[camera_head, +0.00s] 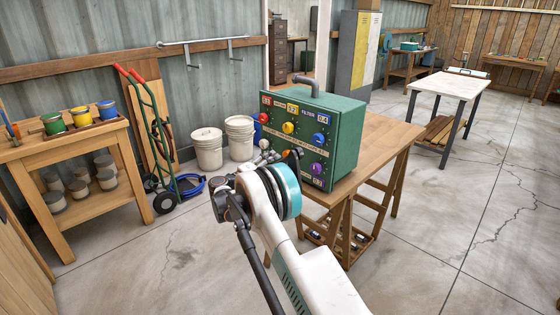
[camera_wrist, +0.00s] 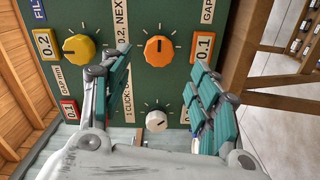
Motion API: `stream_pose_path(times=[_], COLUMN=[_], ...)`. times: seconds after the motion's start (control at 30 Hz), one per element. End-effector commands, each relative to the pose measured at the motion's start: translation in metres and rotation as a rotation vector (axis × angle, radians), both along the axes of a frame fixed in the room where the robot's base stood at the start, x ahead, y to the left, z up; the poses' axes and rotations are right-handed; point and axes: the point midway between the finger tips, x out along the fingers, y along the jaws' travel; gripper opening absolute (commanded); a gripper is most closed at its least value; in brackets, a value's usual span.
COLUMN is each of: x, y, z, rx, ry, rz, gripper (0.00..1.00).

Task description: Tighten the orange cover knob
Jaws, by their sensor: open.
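In the head view my gripper (camera_head: 277,155) is at the left of the green box (camera_head: 345,145); the orange knob cannot be made out there.
Nearby are a yellow knob (camera_wrist: 78,47) by the left finger and a white knob (camera_wrist: 156,121) between the fingers. Blue (camera_head: 318,138) and purple (camera_head: 316,168) knobs are also on the panel. The box stands on a wooden table (camera_head: 390,140). White buckets (camera_head: 207,150) stand behind.

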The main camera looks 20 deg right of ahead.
Motion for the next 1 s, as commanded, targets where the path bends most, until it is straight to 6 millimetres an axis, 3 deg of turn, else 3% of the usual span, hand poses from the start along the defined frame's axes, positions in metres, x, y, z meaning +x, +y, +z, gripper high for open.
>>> stream_pose_path(times=[0.1,0.3,0.8,1.0], x=[-0.006,-0.011,-0.011,-0.018], y=[0.017,0.029,0.030,0.028], z=[0.000,0.000,0.001,0.026], rx=[0.000,0.000,0.002,0.065], ry=[0.000,0.000,0.001,0.013], rz=[0.002,0.000,0.000,0.011], gripper=[0.56,0.56,0.56,0.56])
